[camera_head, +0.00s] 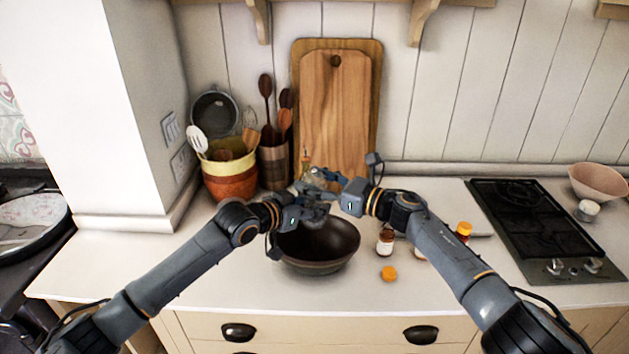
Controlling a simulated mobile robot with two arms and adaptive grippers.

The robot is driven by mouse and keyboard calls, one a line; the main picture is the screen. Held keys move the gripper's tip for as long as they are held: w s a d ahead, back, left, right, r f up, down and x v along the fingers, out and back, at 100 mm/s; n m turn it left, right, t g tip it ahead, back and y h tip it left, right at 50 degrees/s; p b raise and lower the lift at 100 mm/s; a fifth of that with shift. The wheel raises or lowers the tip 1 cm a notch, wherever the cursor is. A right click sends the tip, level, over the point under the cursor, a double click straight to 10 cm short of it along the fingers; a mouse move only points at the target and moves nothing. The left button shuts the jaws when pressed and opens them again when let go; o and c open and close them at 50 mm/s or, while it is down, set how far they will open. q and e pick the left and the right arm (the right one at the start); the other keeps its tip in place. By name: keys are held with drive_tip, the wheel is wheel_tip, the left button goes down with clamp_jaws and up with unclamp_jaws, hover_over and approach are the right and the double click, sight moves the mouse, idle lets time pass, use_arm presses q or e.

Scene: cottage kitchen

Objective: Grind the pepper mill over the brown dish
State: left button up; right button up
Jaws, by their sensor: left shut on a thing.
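The brown dish (318,262) is a dark, round, open bowl on the white counter, below both grippers. My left gripper (316,210) is the lower one, over the dish's back part, and is shut on what seems to be the pepper mill. The mill is almost wholly hidden by the fingers, so its shape and tilt cannot be made out. My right gripper (322,180) is just above the left one, at the mill's upper part. Its fingers overlap the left gripper in the picture, and I cannot tell whether they are closed.
A spice jar (385,242) stands right of the dish, with an orange cap (389,273) in front. Another orange-topped jar (463,230) is partly behind my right arm. Utensil pots (230,180) and cutting boards (336,110) stand behind. A black hob (535,225) is at right. The front-left counter is clear.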

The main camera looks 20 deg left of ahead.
drive_tip(key=shift+f+m+t+h, duration=0.15)
drive_tip(key=shift+m+t+h, duration=0.2)
drive_tip(key=shift+t, duration=0.25)
drive_tip(key=shift+m+t, duration=0.55)
drive_tip(key=shift+t, duration=0.25)
drive_tip(key=m+t+h, duration=0.2)
drive_tip(key=t, duration=0.1)
drive_tip(key=m+t+h, duration=0.1)
drive_tip(key=shift+s+a+r+m+t+h, duration=0.1)
drive_tip(key=shift+a+r+m+t+h, duration=0.1)
drive_tip(key=shift+r+m+t+h, duration=0.15)
drive_tip(key=shift+d+f+m+t+h, duration=0.1)
drive_tip(key=shift+f+m+t+h, duration=0.1)
drive_tip(key=shift+m+t+h, duration=1.8)
drive_tip(key=shift+d+h, duration=0.1)
drive_tip(key=shift+h, duration=0.2)
drive_tip(key=o, duration=1.2)
drive_tip(key=shift+g, duration=0.25)
